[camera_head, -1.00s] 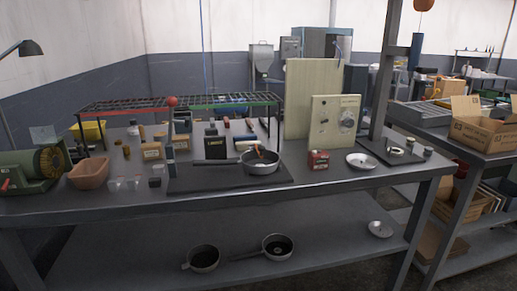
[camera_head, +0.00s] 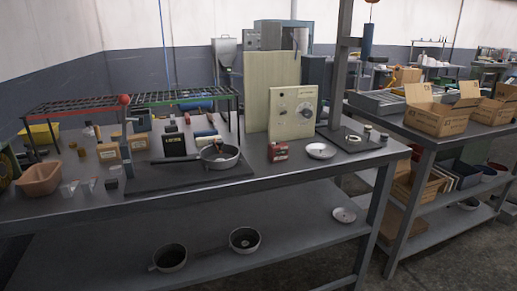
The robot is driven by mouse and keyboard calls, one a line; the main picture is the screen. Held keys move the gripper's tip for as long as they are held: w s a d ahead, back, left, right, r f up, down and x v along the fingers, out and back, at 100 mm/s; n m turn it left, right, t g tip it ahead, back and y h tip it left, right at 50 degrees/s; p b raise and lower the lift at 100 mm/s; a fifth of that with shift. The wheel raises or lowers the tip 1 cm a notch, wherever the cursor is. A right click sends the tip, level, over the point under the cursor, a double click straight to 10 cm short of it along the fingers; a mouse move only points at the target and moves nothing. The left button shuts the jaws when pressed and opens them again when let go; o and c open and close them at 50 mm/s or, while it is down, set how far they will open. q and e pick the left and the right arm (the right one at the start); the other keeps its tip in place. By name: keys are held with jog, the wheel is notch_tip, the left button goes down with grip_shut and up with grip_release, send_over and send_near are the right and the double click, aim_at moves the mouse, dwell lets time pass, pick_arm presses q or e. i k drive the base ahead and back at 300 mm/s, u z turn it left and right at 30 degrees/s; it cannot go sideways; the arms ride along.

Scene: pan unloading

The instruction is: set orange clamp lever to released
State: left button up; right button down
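A grey pan (camera_head: 220,163) sits on a dark flat plate (camera_head: 150,184) at the front middle of the workbench. Its dark handle points left. A small orange piece (camera_head: 217,145), which looks like the orange clamp lever, shows at the pan's far side; it is too small to tell its position. Left of the pan is a dark block with a label (camera_head: 174,145). Neither of my grippers is in view.
A beige control box with knobs (camera_head: 293,112) and a small red box (camera_head: 278,152) stand right of the pan. A white dish (camera_head: 320,150) lies beside them. A terracotta bin (camera_head: 40,179) is at the left. Two pots sit on the lower shelf (camera_head: 100,265).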

aim_at(219, 143)
jog(key=i, duration=0.4)
jog(key=u, duration=0.7)
